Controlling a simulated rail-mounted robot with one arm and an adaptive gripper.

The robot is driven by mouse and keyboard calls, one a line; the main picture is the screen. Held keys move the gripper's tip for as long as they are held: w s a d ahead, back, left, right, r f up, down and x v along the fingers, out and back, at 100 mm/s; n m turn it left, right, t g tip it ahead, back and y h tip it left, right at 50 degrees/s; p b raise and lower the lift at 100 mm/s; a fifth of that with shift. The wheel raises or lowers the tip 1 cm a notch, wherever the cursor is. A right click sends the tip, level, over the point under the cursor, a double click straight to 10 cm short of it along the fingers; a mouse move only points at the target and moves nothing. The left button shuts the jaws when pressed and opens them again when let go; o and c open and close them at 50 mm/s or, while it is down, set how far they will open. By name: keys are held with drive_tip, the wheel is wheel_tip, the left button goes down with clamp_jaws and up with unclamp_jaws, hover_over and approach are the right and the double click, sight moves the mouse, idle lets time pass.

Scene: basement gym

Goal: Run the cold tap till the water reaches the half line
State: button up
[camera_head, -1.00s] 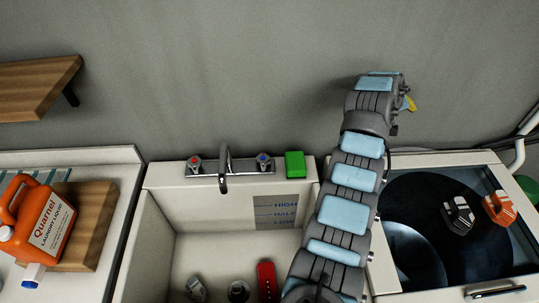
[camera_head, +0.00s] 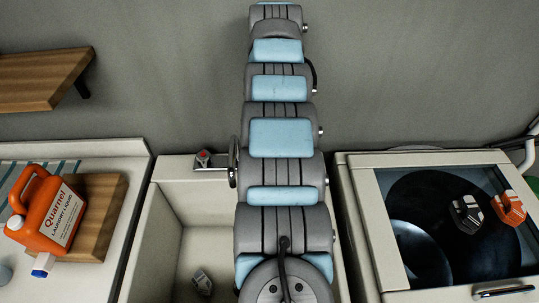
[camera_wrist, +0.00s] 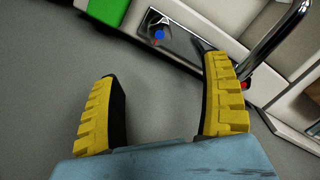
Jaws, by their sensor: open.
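In the wrist view the cold tap (camera_wrist: 157,34), marked blue, is on the chrome tap plate just beyond my gripper (camera_wrist: 163,78). My gripper is open, its two yellow fingers spread and empty, apart from the tap. The chrome spout (camera_wrist: 285,28) curves at upper right, and a bit of the red-marked hot tap (camera_wrist: 243,84) shows by the right finger. In the head view my arm hides the cold tap and the level marks in the sink (camera_head: 150,262). The hot tap (camera_head: 203,158) shows left of the arm. No water is visible in the uncovered part of the sink.
A green block (camera_wrist: 105,10) is beside the tap plate. A wooden shelf (camera_head: 40,78) juts from the wall. A glass-lidded washer (camera_head: 440,285) stands right of the sink.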

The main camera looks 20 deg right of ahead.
wheel_tip(320, 180, down, 16)
drive_tip(key=shift+d+p, duration=0.15)
drive_tip(key=shift+p, duration=0.3)
drive_tip(key=shift+f, duration=0.55)
drive_tip(key=c, duration=1.2)
